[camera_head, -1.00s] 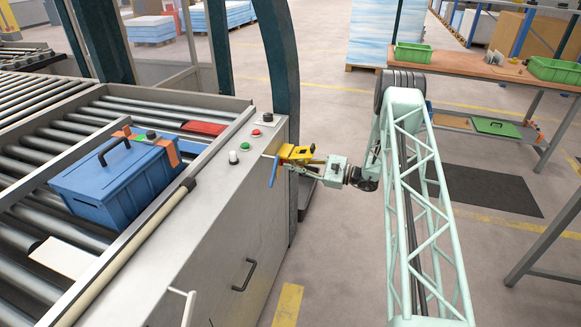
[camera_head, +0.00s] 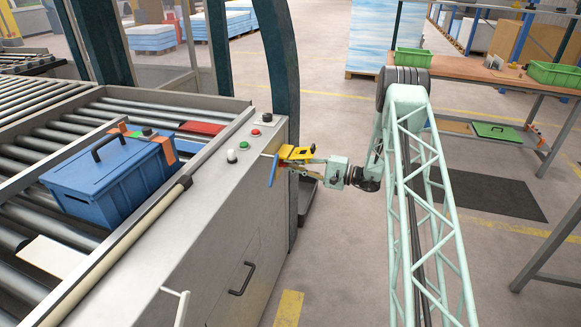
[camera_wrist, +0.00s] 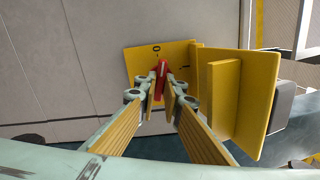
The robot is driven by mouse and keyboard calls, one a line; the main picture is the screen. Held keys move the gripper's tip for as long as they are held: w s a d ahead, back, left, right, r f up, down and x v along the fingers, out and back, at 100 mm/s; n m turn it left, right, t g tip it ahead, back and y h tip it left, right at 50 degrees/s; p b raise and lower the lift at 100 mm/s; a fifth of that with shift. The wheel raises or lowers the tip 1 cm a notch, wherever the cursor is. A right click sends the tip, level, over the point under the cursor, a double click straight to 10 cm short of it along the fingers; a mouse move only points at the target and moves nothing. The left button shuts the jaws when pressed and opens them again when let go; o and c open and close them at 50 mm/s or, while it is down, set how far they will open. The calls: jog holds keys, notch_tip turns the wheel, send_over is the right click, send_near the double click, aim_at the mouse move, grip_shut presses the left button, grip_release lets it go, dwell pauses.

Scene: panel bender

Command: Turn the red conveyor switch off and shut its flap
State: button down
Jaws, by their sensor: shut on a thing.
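The red conveyor switch (camera_wrist: 162,68) is a small red handle on a yellow plate (camera_wrist: 137,62) on the grey cabinet side. In the wrist view my gripper (camera_wrist: 161,92) is shut on the red handle, with one fingertip on each side of it. The handle points roughly toward the "0" mark on the plate; its lower part is hidden by the fingertips. The yellow flap (camera_wrist: 257,98) stands open to the right of the plate, with a raised yellow bar on it. In the head view my gripper (camera_head: 304,163) reaches the yellow fitting (camera_head: 297,152) at the cabinet's right side.
A blue lever (camera_head: 273,170) is close to the fitting. The grey cabinet (camera_head: 215,210) carries buttons on top and a black handle. A blue box (camera_head: 108,175) sits on the roller conveyor. A dark arch post (camera_head: 284,80) stands just behind. The floor to the right is mostly open.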

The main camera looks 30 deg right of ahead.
jog(key=shift+n, duration=1.5)
jog(key=c, duration=2.7)
grip_release()
jog(key=shift+c, duration=0.2)
jog(key=shift+r, duration=0.1)
jog(key=shift+w+r+m, duration=0.1)
jog(key=shift+r+m, duration=0.05)
jog(key=shift+m, duration=0.35)
